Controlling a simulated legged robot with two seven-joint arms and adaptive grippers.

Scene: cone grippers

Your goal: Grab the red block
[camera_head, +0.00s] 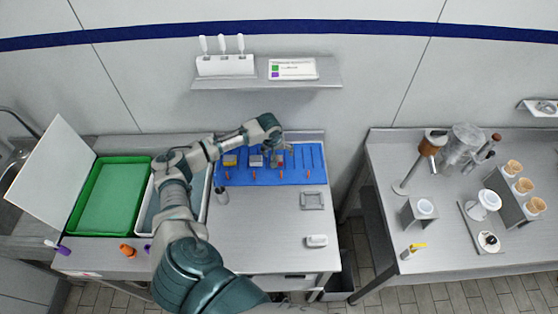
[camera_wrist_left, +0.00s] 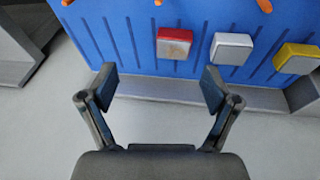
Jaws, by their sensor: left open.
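The red block (camera_wrist_left: 174,43) has a pale top and sits on the blue board (camera_wrist_left: 135,30), just beyond my left fingertips in the left wrist view. In the head view, the red block (camera_head: 281,161) shows only as a small patch by my left gripper (camera_head: 276,157), which hangs over the blue board (camera_head: 305,178). My left gripper (camera_wrist_left: 158,87) is open, with nothing between its two fingers. The red block is a little right of the middle of the gap and apart from both fingers. My right gripper is not in view.
A white block (camera_wrist_left: 231,48) and a yellow block (camera_wrist_left: 297,58) sit on the board beside the red one. Orange pegs (camera_head: 254,175) line the board's near side. A shelf (camera_head: 225,82) is on the wall behind. A green tray (camera_head: 108,198) lies at the left.

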